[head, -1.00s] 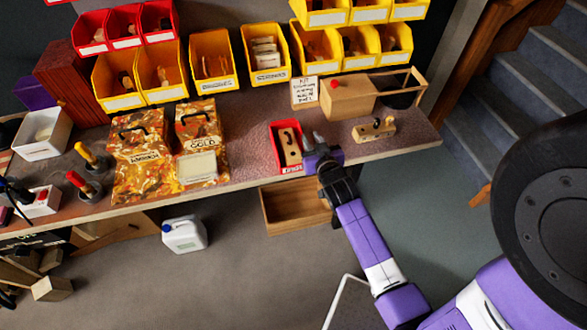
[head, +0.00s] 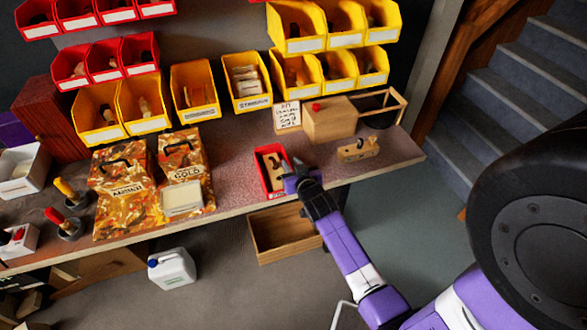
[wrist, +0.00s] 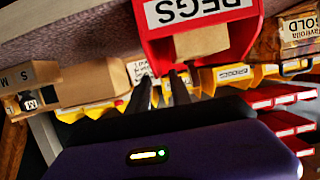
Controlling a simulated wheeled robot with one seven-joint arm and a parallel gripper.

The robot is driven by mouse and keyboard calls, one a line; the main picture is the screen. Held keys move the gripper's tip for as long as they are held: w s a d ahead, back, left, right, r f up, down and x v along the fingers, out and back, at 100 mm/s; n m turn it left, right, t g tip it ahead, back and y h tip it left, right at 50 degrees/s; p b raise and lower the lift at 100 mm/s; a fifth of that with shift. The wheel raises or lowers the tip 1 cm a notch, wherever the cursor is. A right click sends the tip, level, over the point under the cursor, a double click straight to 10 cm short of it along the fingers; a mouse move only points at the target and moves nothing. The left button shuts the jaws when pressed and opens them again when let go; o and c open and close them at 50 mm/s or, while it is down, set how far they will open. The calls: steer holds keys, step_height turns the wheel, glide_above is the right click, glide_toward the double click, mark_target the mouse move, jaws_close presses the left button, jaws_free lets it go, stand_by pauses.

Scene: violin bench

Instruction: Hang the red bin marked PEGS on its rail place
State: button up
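The red bin (head: 264,182) sits on the bench and holds a dark-and-tan item. In the wrist view the red bin (wrist: 195,45) appears upside down, with PEGS on its white label. My gripper (head: 289,171) is at the bin's right side in the head view. In the wrist view my gripper (wrist: 163,88) shows two dark fingers apart, with background visible between them. The fingertips end close to the bin's edge; I cannot tell whether they touch it. Red and yellow bins hang in rows on the wall; which place belongs to PEGS does not show.
Bare wall (head: 215,30) lies between the upper red and yellow bins. A wooden box (head: 328,122), a card (head: 287,116) and a small wooden block (head: 358,149) stand right of the bin. Two patterned cases (head: 122,195) stand left. An open drawer (head: 270,240) is below the bench.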

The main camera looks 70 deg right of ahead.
mark_target(288, 160)
steer(key=shift+b+x, duration=0.6)
steer(key=shift+x, duration=1.3)
steer(key=shift+s+f, duration=0.1)
steer(key=shift+f, duration=0.2)
steer(key=shift+s+f, duration=0.1)
jaws_close()
steer(key=shift+r, duration=0.2)
steer(key=shift+r, duration=0.1)
steer(key=shift+w+r+p, duration=0.15)
steer(key=shift+r+p, duration=0.45)
steer(key=shift+r, duration=0.25)
steer(key=shift+w+r+p, duration=0.1)
steer(key=shift+r+p, duration=0.5)
steer(key=shift+r, duration=0.2)
steer(key=shift+d, duration=0.1)
